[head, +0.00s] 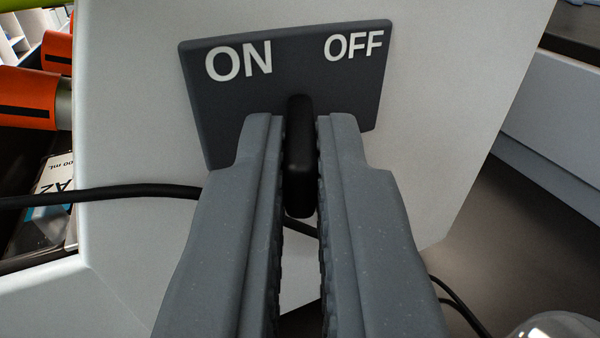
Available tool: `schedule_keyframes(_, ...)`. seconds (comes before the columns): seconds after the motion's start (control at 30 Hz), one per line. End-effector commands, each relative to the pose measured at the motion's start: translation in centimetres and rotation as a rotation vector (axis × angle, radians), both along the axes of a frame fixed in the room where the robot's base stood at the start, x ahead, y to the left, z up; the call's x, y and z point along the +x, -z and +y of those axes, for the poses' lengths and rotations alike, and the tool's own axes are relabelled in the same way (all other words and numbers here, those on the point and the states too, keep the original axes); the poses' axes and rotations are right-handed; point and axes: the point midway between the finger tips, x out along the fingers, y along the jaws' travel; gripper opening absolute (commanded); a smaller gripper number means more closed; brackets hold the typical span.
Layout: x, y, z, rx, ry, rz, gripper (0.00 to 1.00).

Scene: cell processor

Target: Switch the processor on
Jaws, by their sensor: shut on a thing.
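The processor (430,120) shows as a pale grey housing face. A dark plate (215,115) on it carries a white "ON" at the left and a white "OFF" at the right. A black switch lever (299,150) stands out from the plate, below and between the two words. My gripper (300,125) is in front of the plate with its two grey fingers on either side of the lever, shut on it. The fingers hide the lower part of the plate. The lever's base is partly hidden.
A black cable (110,195) runs across the housing from the left and passes behind my fingers. Orange-capped items (25,98) and a labelled pack (55,185) are at the left. A grey drawer unit (560,120) is at the right. A shiny rounded object (555,328) is at the lower right.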

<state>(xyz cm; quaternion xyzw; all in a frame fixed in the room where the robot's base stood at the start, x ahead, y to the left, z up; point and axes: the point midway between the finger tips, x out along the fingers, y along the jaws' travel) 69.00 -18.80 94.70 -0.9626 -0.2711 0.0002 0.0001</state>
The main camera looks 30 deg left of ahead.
Motion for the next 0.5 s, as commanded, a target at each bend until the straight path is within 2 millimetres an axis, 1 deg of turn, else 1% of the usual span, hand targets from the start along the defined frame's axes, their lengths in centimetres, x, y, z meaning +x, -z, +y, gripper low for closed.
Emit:
schedule_keyframes(0.33,0.02,-0.11,-0.03,-0.001,0.008,-0.003,0.0)
schedule_keyframes(0.4,0.01,-0.11,-0.02,-0.001,0.007,-0.003,0.24)
schedule_keyframes(0.43,0.01,-0.1,-0.01,0.0,0.007,-0.002,0.29)
schedule_keyframes(0.5,0.01,-0.08,-0.01,0.0,0.007,-0.001,0.29)
